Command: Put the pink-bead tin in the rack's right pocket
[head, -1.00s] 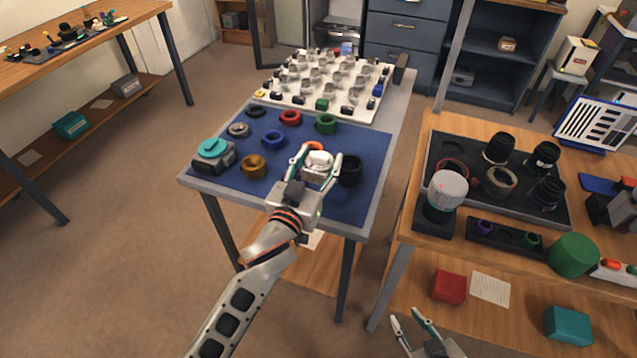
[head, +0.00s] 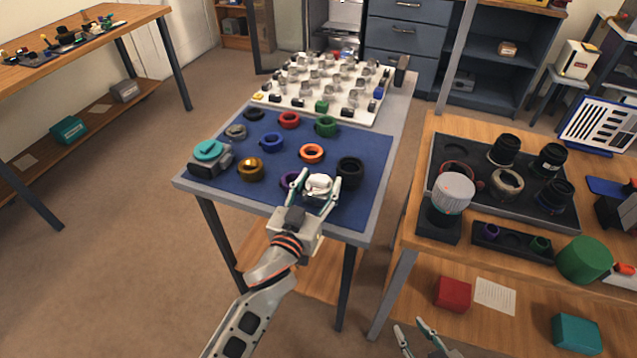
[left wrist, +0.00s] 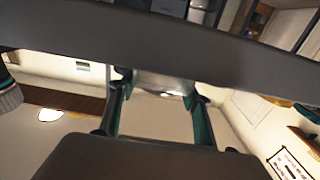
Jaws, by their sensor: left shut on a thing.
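My left gripper (head: 318,186) is shut on a small whitish-silver tin (head: 319,184), held over the front part of the blue mat, partly in front of a purple ring. The tin also shows between the fingers in the left wrist view (left wrist: 162,84). I cannot make out any pink bead in it. A low black rack (head: 484,242) lies along the front of the right wooden table. My right gripper (head: 416,328) is open and empty at the bottom edge.
Coloured rings, such as the orange one (head: 311,153) and black one (head: 349,170), lie on the blue mat (head: 225,188). A white board (head: 268,88) bears several tins. A white-topped cylinder (head: 453,194) and a green cylinder (head: 584,260) flank the rack. A gap separates the tables.

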